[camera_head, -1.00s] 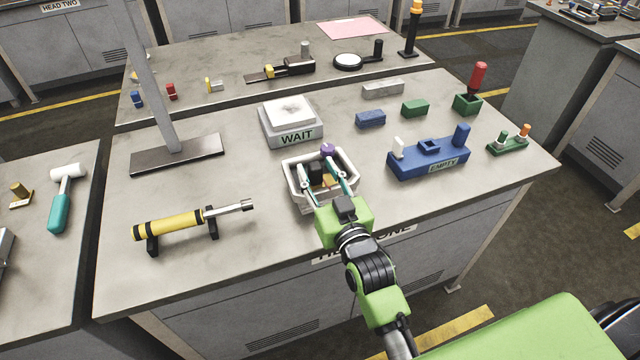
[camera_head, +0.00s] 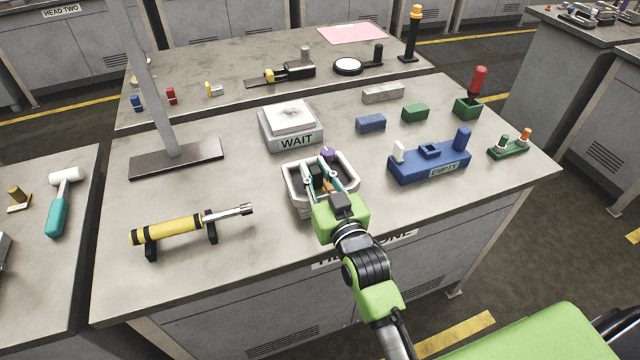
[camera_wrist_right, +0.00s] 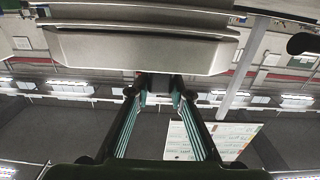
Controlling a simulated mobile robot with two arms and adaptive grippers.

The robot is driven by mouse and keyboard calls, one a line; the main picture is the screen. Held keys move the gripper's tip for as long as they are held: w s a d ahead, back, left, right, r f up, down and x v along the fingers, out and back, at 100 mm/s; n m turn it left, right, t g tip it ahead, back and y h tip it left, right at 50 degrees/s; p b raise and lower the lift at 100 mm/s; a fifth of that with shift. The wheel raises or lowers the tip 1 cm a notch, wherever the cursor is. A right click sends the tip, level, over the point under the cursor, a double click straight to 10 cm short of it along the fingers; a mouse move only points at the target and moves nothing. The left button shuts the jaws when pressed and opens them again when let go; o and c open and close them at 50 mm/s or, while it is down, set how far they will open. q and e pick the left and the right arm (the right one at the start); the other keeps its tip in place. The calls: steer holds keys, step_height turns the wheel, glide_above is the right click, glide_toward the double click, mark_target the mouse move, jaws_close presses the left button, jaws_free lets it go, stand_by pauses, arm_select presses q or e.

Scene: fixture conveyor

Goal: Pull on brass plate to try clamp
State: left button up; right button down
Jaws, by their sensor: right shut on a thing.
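A pale fixture (camera_head: 290,187) with raised walls and a purple knob (camera_head: 327,153) stands near the front middle of the bench. My right gripper (camera_head: 330,181) reaches into it from the front, with teal fingers. It is shut on a small brass-coloured piece, the brass plate (camera_head: 328,185), which is mostly hidden by the fingers. In the right wrist view the fingers (camera_wrist_right: 160,88) converge below the fixture's pale underside or wall (camera_wrist_right: 140,50); the held piece is hard to make out there. My left gripper is not in view.
A white block marked WAIT (camera_head: 292,127) stands behind the fixture. A blue fixture marked EMPTY (camera_head: 405,172) is to the right. A yellow-and-black tool (camera_head: 175,228) rests on black stands at left. A grey post (camera_head: 148,85) rises behind it. The front right bench top is clear.

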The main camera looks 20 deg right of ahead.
steer(key=shift+a+f, duration=0.1)
steer(key=shift+a, duration=0.15)
stand_by(0.7)
steer(key=shift+p, duration=0.4)
steer(key=shift+d, duration=0.1)
steer(key=c, duration=1.7)
jaws_free()
steer(key=shift+s+d, duration=0.1)
steer(key=shift+s, duration=0.05)
steer(key=s, duration=1.1)
steer(key=shift+s+d, duration=0.15)
steer(key=shift+s, duration=0.25)
